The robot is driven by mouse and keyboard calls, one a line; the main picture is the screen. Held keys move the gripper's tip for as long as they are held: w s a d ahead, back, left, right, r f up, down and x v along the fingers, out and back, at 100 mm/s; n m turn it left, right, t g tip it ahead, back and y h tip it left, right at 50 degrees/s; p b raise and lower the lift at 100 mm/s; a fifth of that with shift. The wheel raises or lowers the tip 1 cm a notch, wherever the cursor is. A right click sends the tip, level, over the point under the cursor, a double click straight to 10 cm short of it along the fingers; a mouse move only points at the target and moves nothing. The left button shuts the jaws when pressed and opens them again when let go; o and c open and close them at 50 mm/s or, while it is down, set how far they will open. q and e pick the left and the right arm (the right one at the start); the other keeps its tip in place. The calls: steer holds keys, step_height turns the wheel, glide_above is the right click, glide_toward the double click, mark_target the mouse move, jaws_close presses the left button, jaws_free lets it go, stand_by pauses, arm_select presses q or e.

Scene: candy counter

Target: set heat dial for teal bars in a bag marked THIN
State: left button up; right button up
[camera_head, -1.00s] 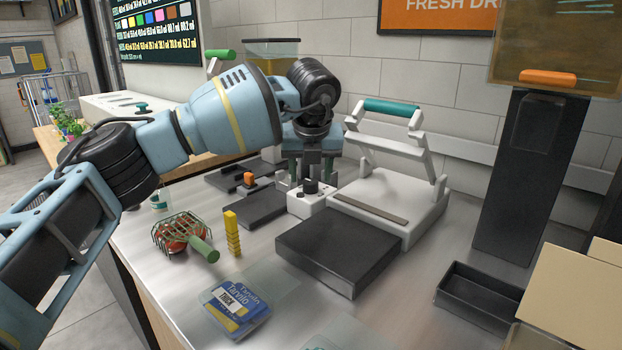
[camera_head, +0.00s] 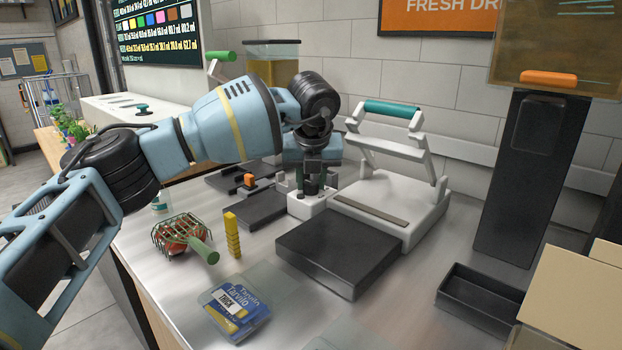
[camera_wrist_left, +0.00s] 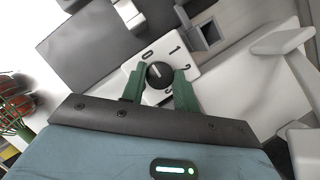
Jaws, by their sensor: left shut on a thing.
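The white sealer (camera_head: 395,205) with a raised teal handle (camera_head: 392,108) adjoins the box. A clear bag with a blue pack (camera_head: 240,306) reads THICK. Another clear bag (camera_head: 345,335) is cut off below. My right gripper is out of view.
A black platform (camera_head: 338,252) stands before the sealer. A yellow stack (camera_head: 232,235) and a wire basket with a green handle (camera_head: 204,251) are at left. A black tray (camera_head: 480,298) is at right. A colour chart (camera_head: 160,30) hangs behind.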

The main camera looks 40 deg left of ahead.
arm_select(q)
steer(key=shift+r+p, duration=0.1)
steer(key=shift+p, duration=0.2)
steer(key=m+h+p, duration=0.1)
steer(key=m+p, duration=0.1)
steer(key=shift+a+r+m+t+p, duration=0.1)
steer(key=shift+r+m+t+p, duration=0.05)
steer(key=shift+m+t+p, duration=0.2)
steer(key=m+h+p, duration=0.1)
steer(key=m+p, duration=0.1)
steer(key=m, duration=0.1)
steer(key=shift+s+p, duration=0.1)
steer(key=shift+p, duration=0.2)
steer(key=m+p, duration=0.1)
steer(key=m, duration=0.1)
steer(key=m+h+p, duration=0.1)
steer(key=m+p, duration=0.1)
steer(key=shift+a+h, duration=0.15)
steer(key=shift+h, duration=0.15)
steer(key=shift+m+h+p, duration=0.3)
steer(key=shift+m+p, duration=0.05)
steer(key=shift+m, duration=0.5)
steer(key=shift+p, duration=0.35)
steer(key=o, duration=1)
steer(key=shift+f, duration=0.2)
